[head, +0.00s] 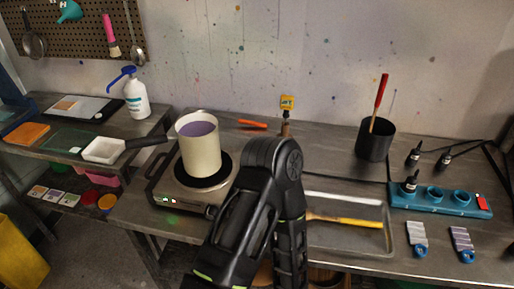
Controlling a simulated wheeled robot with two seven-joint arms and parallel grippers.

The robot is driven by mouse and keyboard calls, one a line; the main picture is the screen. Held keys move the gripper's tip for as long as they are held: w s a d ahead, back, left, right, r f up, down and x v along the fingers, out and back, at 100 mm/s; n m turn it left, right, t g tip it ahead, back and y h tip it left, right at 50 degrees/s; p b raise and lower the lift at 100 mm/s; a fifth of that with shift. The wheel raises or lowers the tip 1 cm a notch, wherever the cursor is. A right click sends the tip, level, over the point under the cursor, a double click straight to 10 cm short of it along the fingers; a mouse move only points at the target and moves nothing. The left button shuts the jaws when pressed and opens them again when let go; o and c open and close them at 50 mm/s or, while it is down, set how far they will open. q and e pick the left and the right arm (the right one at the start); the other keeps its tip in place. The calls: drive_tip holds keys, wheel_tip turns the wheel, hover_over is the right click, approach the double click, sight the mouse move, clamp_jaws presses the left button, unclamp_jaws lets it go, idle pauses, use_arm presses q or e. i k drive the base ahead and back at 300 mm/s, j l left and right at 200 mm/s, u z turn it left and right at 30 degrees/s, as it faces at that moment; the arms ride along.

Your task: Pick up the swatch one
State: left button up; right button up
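One is a pale grey swatch (416,232) and the other a purple-grey swatch (460,239), lying apart side by side. Small coloured cards (55,195) lie on a lower shelf at the left; I cannot tell whether they count as swatches. One of my black arms rises at the bottom middle, bends, and runs down out of the picture. Neither gripper shows, so I cannot see what they hold.
A pot (200,155) of purple liquid stands on a hot plate (170,197). A metal tray (375,205) holds a yellow-handled tool (345,221). A blue rack (440,205) with a small black bottle (409,187) lies behind the swatches. A dark cup (374,145) stands farther back.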

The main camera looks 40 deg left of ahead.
sight(415, 230)
drive_tip(key=u, duration=1.95)
drive_tip(key=z, duration=1.95)
drive_tip(key=u, duration=1.65)
drive_tip(key=k, duration=0.6)
drive_tip(key=k+l, duration=0.15)
drive_tip(key=k, duration=0.4)
